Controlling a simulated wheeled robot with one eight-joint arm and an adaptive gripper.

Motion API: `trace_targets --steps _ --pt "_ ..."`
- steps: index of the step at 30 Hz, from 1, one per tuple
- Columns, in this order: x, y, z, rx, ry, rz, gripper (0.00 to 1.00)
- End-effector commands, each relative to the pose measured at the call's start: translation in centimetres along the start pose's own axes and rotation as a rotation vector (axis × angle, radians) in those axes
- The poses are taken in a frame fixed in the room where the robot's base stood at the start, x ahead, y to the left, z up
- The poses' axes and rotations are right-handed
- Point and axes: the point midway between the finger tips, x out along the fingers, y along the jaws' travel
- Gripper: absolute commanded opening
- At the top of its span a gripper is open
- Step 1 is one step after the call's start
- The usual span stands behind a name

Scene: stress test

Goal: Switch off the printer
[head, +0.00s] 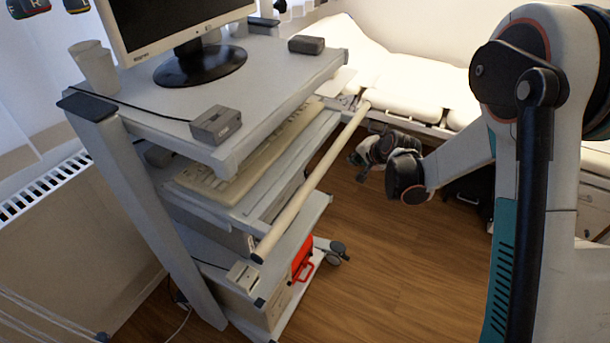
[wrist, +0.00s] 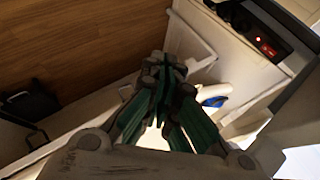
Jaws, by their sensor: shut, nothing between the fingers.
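My gripper (head: 368,152) hangs over the wooden floor, to the right of the grey trolley in the head view. In the wrist view its green-padded fingers (wrist: 163,75) are shut and empty. A pale box-shaped body (wrist: 215,65) stands beyond and to the right of the fingers. Its dark recessed panel carries a small red-lit switch (wrist: 266,48), apart from the fingertips. I cannot tell for certain whether this body is the printer. In the head view no printer can be clearly made out; the trolley's lower shelves are partly hidden.
The trolley (head: 290,70) holds a monitor (head: 170,20), a cup (head: 94,68), a small grey box (head: 215,124) and a keyboard (head: 250,150). A beige rail (head: 312,180) runs along its side. A bed (head: 410,85) stands behind. The wooden floor (head: 400,260) is clear in front.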

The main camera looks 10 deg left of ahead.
Motion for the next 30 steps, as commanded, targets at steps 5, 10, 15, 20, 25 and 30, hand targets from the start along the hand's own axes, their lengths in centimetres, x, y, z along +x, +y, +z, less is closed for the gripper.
trace_targets --steps 5,10,15,20,25,30 --pt "5.2 1.9 1.4 0.068 -0.010 -0.030 0.00" --pt "9.0 3.6 2.9 0.126 -0.021 -0.054 0.00" --pt "11.3 4.9 4.0 0.165 -0.029 -0.069 0.00" --pt "12.1 5.4 4.5 0.178 -0.032 -0.074 0.00" --pt "12.2 5.4 4.5 0.180 -0.032 -0.075 0.00" --pt "12.2 5.4 4.5 0.180 -0.032 -0.075 0.00"
